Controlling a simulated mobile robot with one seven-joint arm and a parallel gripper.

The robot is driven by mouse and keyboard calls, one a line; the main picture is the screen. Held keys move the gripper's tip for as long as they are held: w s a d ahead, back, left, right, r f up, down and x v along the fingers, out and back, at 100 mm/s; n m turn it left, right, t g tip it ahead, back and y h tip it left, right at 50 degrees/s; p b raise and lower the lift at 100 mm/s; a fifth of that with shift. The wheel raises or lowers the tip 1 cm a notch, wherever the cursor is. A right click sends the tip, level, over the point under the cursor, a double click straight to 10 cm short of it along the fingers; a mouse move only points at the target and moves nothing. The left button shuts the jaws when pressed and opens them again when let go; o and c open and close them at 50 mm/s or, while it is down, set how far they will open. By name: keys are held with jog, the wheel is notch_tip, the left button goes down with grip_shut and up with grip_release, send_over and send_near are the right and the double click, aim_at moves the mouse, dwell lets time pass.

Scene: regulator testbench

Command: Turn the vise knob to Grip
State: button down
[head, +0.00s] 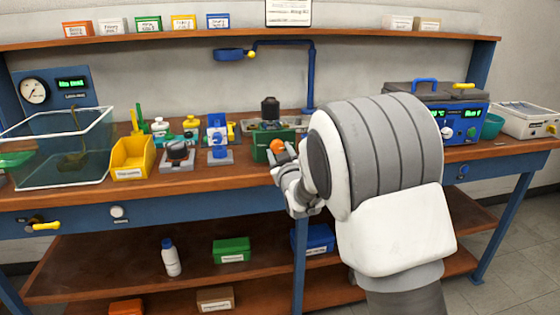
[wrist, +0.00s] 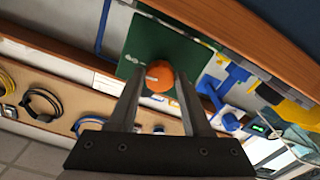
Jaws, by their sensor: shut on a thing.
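The vise is a green block (head: 258,150) on the bench, with a dark cylindrical part (head: 270,108) above it. Its orange knob (head: 277,146) is on the front face. In the wrist view the green face (wrist: 168,48) fills the top middle, and the orange knob (wrist: 159,75) shows between my two fingertips. My gripper (wrist: 159,84) is shut on the knob, one finger on each side. A small pale mark shows on the green face by the knob, too small to read. My arm hides the bench to the right of the vise in the head view.
A blue and white fixture (head: 219,146) and a black-topped unit (head: 178,154) stand left of the vise, beside a yellow bin (head: 132,157). A blue pipe arm (head: 310,75) rises behind. A blue device (head: 462,122) stands at the right.

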jog(key=shift+a+m+b, duration=0.1)
jog(key=shift+m+b, duration=0.45)
jog(key=shift+m, duration=0.15)
jog(key=shift+c, duration=1.7)
grip_release()
jog(key=p+v, duration=0.2)
jog(key=v, duration=1.5)
jog(key=shift+s, duration=0.25)
jog(key=shift+r, duration=0.15)
